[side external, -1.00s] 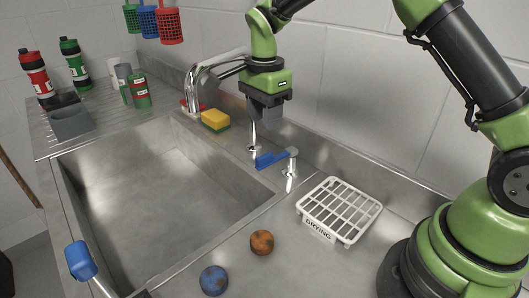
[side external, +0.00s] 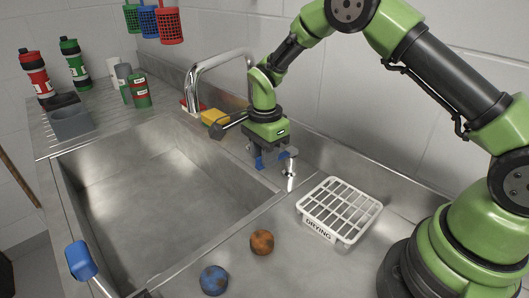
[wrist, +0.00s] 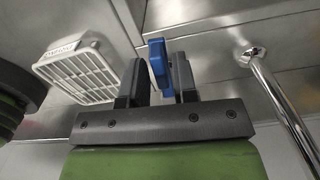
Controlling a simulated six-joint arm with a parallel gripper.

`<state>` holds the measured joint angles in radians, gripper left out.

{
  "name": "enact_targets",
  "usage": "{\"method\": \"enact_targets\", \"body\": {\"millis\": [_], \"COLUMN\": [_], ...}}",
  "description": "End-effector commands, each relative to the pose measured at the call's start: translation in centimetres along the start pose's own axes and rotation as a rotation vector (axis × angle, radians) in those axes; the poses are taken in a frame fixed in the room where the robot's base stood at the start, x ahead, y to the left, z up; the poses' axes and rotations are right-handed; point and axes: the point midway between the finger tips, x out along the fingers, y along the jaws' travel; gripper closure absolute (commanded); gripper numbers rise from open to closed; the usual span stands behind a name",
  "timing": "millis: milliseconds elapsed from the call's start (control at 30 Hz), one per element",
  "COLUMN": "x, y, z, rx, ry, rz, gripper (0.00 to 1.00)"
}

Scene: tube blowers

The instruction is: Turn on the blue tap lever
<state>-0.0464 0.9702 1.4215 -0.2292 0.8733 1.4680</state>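The blue tap lever (side external: 262,160) sits on a chrome tap post (side external: 291,170) near the sink's right corner. In the side external view my gripper (side external: 266,160) is down at the lever and hides part of it. In the wrist view the lever (wrist: 158,62) stands between the two fingertips of my gripper (wrist: 160,82). The fingers are apart, one on each side of it, with the lever closer to the right finger. A small gap shows on the left. Whether either finger touches the lever is unclear.
A white drying rack (side external: 340,208) stands right of the tap, also in the wrist view (wrist: 75,68). The chrome spout (side external: 205,75) rises behind my gripper, near a yellow sponge (side external: 212,116). An orange ball (side external: 262,242) and a blue ball (side external: 213,280) lie in front. The sink basin (side external: 130,185) is empty.

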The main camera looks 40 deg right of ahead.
Motion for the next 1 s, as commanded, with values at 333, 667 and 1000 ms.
{"method": "enact_targets", "body": {"millis": [333,667,1000], "x": [0.0,-0.1,-0.1], "y": [-0.2,-1.8,-1.7], "z": [0.0,-0.2,-0.2], "rx": [0.023,0.212,0.210], "ry": [0.000,0.000,0.000], "rz": [-0.001,-0.001,-0.001], "gripper": [1.00,1.00,0.62]}}
